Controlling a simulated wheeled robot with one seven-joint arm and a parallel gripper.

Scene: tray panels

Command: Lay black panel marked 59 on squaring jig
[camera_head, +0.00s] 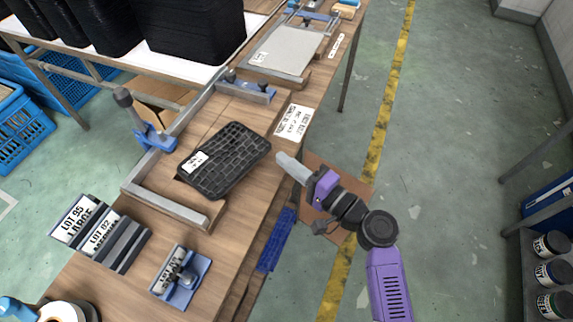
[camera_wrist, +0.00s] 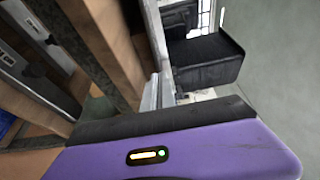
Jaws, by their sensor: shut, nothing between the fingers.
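A black ribbed panel (camera_head: 232,157) with a white label lies on the wooden worktop inside the squaring jig; the number on its label is too small to read. The jig's grey metal fence (camera_head: 168,204) runs along the panel's near left side, and the panel sits slightly askew to it. I cannot tell whether they touch. My gripper (camera_head: 283,160) is shut and empty, just right of the panel and apart from it, near the table's right edge. The wrist view shows mainly the purple gripper housing, and the panel cannot be made out there.
A blue toggle clamp (camera_head: 153,136) stands at the jig's left. Labelled lot blocks (camera_head: 98,232) and a small blue fixture (camera_head: 181,277) are at the front. A grey plate (camera_head: 282,50) lies at the back. Stacked black trays (camera_head: 195,28) fill the upper left.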

